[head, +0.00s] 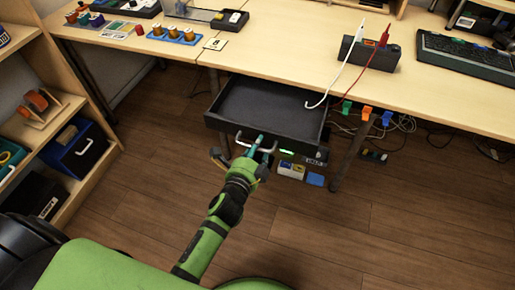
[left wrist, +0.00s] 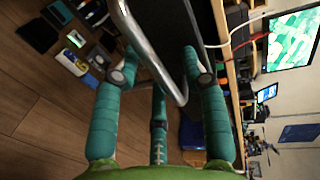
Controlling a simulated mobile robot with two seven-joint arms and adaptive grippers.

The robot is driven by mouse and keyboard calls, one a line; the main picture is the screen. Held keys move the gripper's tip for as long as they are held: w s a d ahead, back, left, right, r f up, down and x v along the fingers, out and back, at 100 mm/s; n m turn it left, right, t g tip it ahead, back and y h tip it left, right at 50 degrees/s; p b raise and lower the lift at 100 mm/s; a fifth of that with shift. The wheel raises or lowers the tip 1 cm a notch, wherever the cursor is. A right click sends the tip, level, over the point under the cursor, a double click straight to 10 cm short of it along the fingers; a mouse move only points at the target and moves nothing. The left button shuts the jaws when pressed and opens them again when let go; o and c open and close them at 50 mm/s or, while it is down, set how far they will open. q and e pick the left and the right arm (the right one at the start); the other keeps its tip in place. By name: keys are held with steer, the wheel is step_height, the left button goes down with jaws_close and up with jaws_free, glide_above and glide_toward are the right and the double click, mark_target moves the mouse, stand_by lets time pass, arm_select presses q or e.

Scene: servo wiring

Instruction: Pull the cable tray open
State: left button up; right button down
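The cable tray (head: 268,106) is a black, shallow drawer under the desk. In the head view it stands pulled out, and its inside looks empty. A curved metal handle (head: 241,141) is on its front; it also shows large and close in the left wrist view (left wrist: 148,54). My left gripper (head: 262,143) has teal fingers and is at this handle. My right gripper is not in view.
The wooden desk (head: 283,43) carries a dark block (head: 371,53) with white and red leads, and a keyboard (head: 465,57). Coloured clips (head: 367,113) and loose cables hang right of the tray. A shelf (head: 60,110) stands at left. The floor before the tray is mostly clear.

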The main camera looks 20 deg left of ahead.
arm_select(q)
steer(key=v, duration=1.2)
stand_by(0.3)
steer(key=s+f+n+g+p, duration=0.3)
steer(key=s+f, duration=0.1)
steer(key=f, duration=0.6)
steer(key=s+f+n+g+p, duration=0.3)
steer(key=s+f+n+g, duration=0.15)
steer(key=f, duration=0.65)
steer(key=s+a+f+n+g+p, duration=0.2)
steer(key=s+a+f+n+g, duration=0.1)
steer(key=s, duration=0.8)
steer(key=s+a+f+n+g+p, duration=0.3)
steer(key=s+f, duration=0.4)
steer(key=s, duration=0.4)
steer(key=shift+s+a+n+g+y+p, duration=0.35)
steer(key=shift+a+n+g, duration=0.2)
steer(key=shift+n, duration=0.7)
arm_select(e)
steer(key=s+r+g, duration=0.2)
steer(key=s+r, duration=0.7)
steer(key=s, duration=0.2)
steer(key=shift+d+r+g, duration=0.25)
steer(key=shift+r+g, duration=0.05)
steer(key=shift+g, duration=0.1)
